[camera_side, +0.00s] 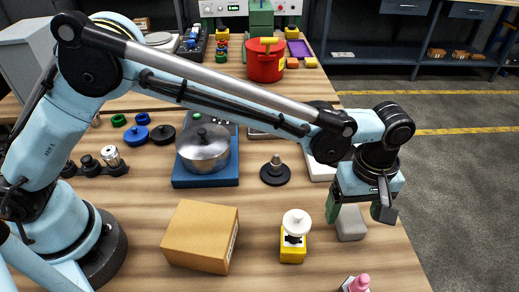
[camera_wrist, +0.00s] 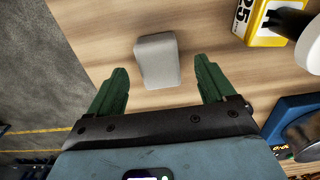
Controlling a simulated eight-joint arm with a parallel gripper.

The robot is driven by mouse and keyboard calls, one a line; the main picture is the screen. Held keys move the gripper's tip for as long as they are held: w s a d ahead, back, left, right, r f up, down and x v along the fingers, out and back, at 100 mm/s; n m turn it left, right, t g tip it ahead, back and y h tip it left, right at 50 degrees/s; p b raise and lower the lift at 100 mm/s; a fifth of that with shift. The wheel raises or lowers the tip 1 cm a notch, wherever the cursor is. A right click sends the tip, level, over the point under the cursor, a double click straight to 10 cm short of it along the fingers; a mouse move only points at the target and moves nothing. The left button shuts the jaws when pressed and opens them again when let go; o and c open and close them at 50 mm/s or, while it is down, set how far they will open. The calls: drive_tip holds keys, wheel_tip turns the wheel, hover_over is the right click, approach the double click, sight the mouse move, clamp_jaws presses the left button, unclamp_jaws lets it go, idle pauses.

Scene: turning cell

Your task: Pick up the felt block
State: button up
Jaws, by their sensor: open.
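The felt block (camera_side: 351,224) is a light grey rounded block on the wooden table near its right edge. It also shows in the wrist view (camera_wrist: 158,61), standing clear of other things. My gripper (camera_side: 357,208) hangs over the block in the side view and partly covers its top. In the wrist view my gripper (camera_wrist: 157,80) has its two green fingers wide apart, with the block between and slightly beyond the fingertips. The gripper is open and empty. I cannot tell the exact height of the fingertips over the table.
A yellow-based item with a white round top (camera_side: 294,236) stands left of the block. A cardboard box (camera_side: 201,236) is farther left. A blue scale with a metal pot (camera_side: 205,150) and a dark stand (camera_side: 276,171) lie behind. The table's edge is close on the right.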

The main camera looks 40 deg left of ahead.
sight(351, 217)
drive_tip(key=shift+w+f, duration=0.15)
drive_tip(key=shift+f, duration=1.6)
drive_tip(key=c, duration=1.1)
